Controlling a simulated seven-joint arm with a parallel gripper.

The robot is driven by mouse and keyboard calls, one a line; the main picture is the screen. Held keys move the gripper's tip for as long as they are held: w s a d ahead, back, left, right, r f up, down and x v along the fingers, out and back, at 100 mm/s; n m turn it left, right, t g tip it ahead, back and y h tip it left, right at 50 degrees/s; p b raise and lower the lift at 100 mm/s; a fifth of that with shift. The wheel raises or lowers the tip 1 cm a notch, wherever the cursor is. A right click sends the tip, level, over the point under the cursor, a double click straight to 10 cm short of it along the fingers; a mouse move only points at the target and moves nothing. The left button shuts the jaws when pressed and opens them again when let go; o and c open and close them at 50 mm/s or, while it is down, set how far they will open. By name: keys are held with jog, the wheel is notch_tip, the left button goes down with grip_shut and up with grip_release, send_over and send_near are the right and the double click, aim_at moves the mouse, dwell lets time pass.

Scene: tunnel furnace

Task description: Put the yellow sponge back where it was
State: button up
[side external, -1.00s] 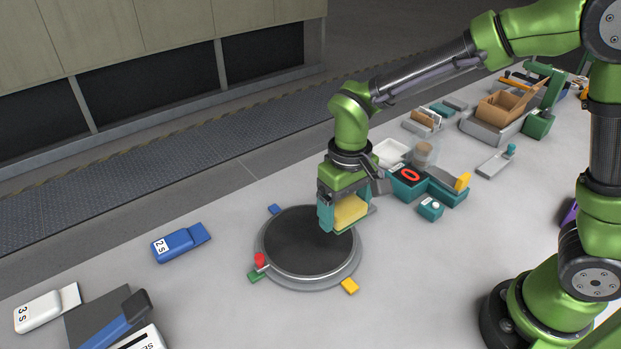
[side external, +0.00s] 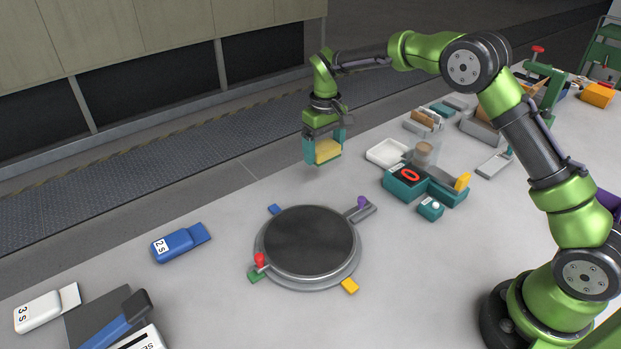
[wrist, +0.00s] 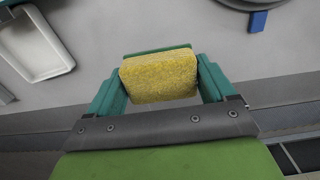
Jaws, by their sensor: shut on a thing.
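My gripper (side external: 324,152) is shut on the yellow sponge (side external: 328,151) and holds it in the air near the far edge of the table. In the wrist view the sponge (wrist: 159,77) sits between the two teal fingers of my gripper (wrist: 160,82). A shallow white tray (side external: 387,152) lies empty on the table to the right of my gripper; it also shows at the upper left of the wrist view (wrist: 34,46). The dark round plate (side external: 310,241) stands below and in front, with nothing on it.
Around the round plate are a blue tab (side external: 274,209), a yellow tab (side external: 349,286), a red knob (side external: 260,260) and a purple-knobbed lever (side external: 362,203). A blue block (side external: 180,242) lies left. Table between plate and tray is clear.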

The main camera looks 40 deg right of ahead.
aim_at(323, 183)
notch_tip(323, 183, down, 8)
jog(key=shift+r, duration=0.15)
dwell(0.4)
jog(key=o, duration=0.8)
jog(key=shift+o, duration=0.2)
